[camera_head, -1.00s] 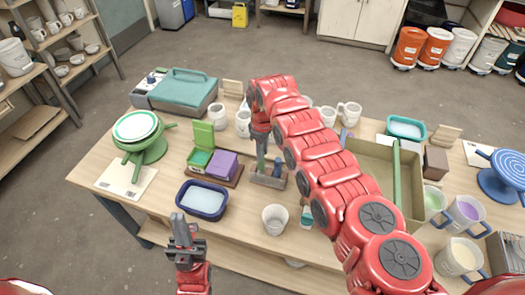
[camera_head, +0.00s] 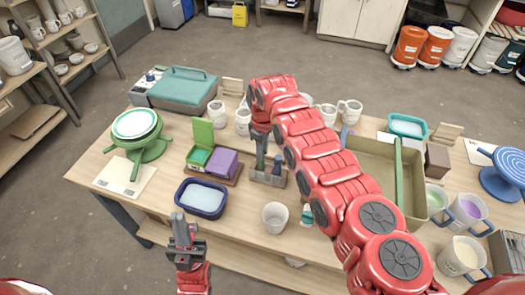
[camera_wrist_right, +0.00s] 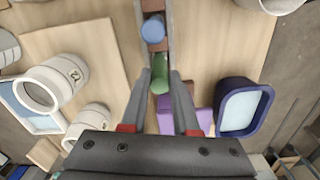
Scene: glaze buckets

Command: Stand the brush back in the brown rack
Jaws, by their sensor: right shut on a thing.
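The brush shows as a green handle (camera_head: 260,161), upright at the left part of the brown rack (camera_head: 267,178). In the right wrist view the green handle (camera_wrist_right: 160,76) sits between the fingers. My right gripper (camera_head: 261,146) is shut on it, above the rack. The brush's lower end is hidden, so I cannot tell if it touches the rack's bottom. A blue-handled tool (camera_head: 278,163) stands in the rack to its right, also in the wrist view (camera_wrist_right: 153,28). My left gripper (camera_head: 182,228) is near the table's front edge, apart from everything; its opening is unclear.
A purple and green box set (camera_head: 222,164) stands left of the rack, with a blue tub (camera_head: 202,200) in front of it. A white cup (camera_head: 275,217) stands in front of the rack. White mugs (camera_head: 243,122) are behind. A large tan tray (camera_head: 375,160) lies to the right.

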